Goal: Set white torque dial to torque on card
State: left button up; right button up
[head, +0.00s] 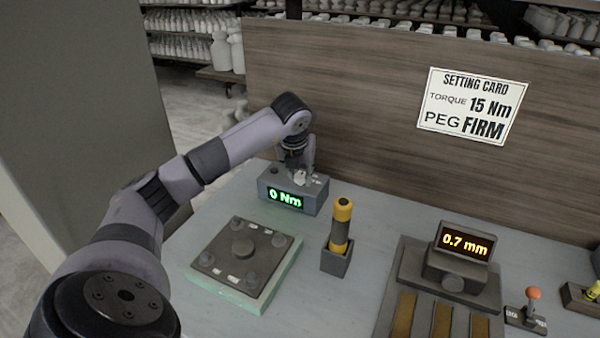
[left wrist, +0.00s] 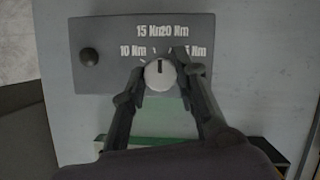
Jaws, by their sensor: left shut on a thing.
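The white torque dial (left wrist: 160,74) sits on a grey torque box (left wrist: 95,30) and carries a dark pointer mark at its upper middle. Labels around it read 10 Nm, 15 Nm, 20 Nm and one partly hidden label at right. In the head view the torque box (head: 292,197) shows a green "0 Nm" display (head: 286,198). My left gripper (head: 299,172) comes down from above and is shut on the dial, a finger on each side; it also shows in the left wrist view (left wrist: 160,80). The setting card (head: 466,105) reads torque 15 Nm, peg FIRM. My right gripper is not in view.
A dark plate with knobs on a green base (head: 240,262) lies in front of the torque box. A yellow-handled driver (head: 341,228) stands in a holder to the right. A gauge (head: 465,243) reading 0.7 mm and an orange-knobbed lever (head: 532,293) are farther right.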

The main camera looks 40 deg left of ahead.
pick_arm(q)
jog(key=shift+m, duration=0.3)
grip_shut()
jog(key=shift+a+m+b, duration=0.1)
jog(key=shift+m+b, duration=0.25)
jog(key=shift+m, duration=0.05)
jog(key=shift+m+t+h+b, duration=0.3)
jog(key=shift+m+h, duration=0.3)
jog(key=shift+m, duration=0.5)
jog(key=shift+a+r+m+h, duration=0.1)
jog(key=shift+m+h, duration=0.7)
jog(key=shift+m, duration=1.2)
jog(key=o, duration=1.1)
grip_release()
